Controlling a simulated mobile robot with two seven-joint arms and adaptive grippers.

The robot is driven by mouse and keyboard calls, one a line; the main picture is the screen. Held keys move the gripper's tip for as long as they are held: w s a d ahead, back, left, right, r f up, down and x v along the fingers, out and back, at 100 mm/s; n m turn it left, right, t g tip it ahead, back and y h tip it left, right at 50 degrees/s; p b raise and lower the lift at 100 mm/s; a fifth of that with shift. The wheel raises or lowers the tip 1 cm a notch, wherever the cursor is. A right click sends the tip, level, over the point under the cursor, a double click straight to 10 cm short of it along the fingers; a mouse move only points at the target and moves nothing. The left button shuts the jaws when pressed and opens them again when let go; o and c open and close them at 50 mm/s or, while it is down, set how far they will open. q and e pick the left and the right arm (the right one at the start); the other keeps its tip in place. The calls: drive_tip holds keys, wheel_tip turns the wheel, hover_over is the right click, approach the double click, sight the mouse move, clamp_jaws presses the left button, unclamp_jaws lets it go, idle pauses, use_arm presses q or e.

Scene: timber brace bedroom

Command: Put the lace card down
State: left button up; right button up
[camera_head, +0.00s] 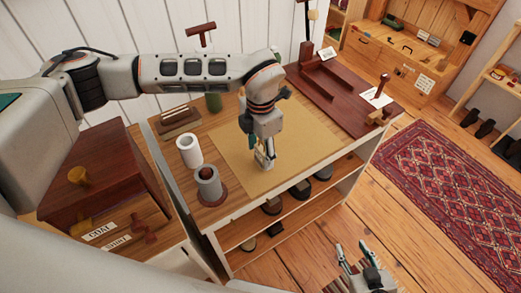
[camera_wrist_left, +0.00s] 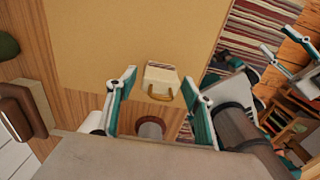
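A small cream card (camera_wrist_left: 161,76) with a golden loop along its lower edge, which looks like the lace card, shows in the left wrist view between my left fingers. In the head view a pale piece at the fingertips (camera_head: 264,159) seems to be the same card, partly hidden by the gripper. My left gripper (camera_wrist_left: 160,100) is open, with a visible gap on each side of the card. It is low over the tan mat (camera_head: 300,140). Whether the card touches the mat is unclear. My right gripper (camera_head: 354,254) is open and empty, in front of the bench.
A white cylinder (camera_head: 188,150) and a grey cup (camera_head: 208,184) stand left of the mat. A dark wooden tray (camera_head: 345,105) lies to the right. A dark wooden box (camera_head: 95,175) stands far left. The mat's right part is clear.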

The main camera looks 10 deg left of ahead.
sight(261, 150)
use_arm(q)
drive_tip(key=shift+r, duration=0.25)
wheel_tip(261, 150, up, 12)
drive_tip(key=shift+b, duration=0.45)
drive_tip(key=shift+s+f, duration=0.1)
idle(0.4)
